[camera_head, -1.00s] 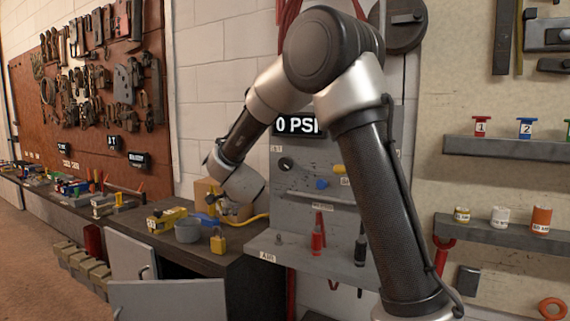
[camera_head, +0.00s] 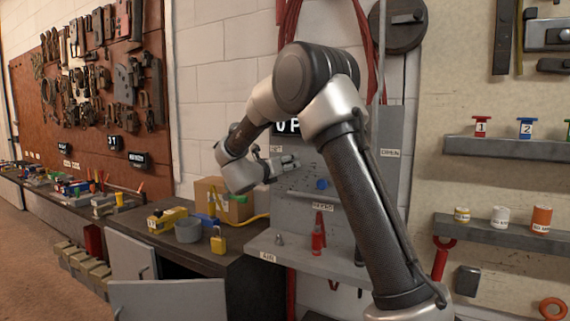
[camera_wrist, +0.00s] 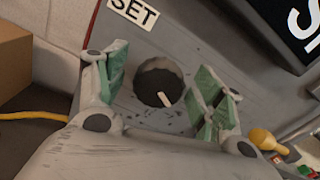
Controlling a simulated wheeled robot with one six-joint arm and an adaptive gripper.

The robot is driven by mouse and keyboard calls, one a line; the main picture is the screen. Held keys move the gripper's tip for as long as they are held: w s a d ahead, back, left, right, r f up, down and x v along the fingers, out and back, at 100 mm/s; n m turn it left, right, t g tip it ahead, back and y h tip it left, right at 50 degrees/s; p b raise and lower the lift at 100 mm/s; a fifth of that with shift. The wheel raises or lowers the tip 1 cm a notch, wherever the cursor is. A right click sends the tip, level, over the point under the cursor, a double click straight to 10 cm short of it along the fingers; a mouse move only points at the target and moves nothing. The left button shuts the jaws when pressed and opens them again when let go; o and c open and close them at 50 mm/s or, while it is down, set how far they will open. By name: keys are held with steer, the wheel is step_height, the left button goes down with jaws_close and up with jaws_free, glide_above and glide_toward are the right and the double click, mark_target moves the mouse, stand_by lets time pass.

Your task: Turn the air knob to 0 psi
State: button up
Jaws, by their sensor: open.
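The air knob (camera_wrist: 152,82) is a round dark knob with a white pointer mark on the grey panel, near a label reading SET (camera_wrist: 133,11) in the wrist view. The pointer is toward its lower right there. My gripper (camera_wrist: 163,86) is open, its green-padded fingers on either side of the knob. I cannot tell whether they touch it. In the head view my gripper (camera_head: 289,162) is at the panel's upper left and hides the knob. The black display (camera_head: 287,128) is partly covered by my arm; a 0 and a P show.
A ledge with red tools (camera_head: 318,240) juts out below.

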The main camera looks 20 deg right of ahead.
steer(key=shift+w+d, duration=0.35)
steer(key=shift+d, duration=0.05)
steer(key=c, duration=1)
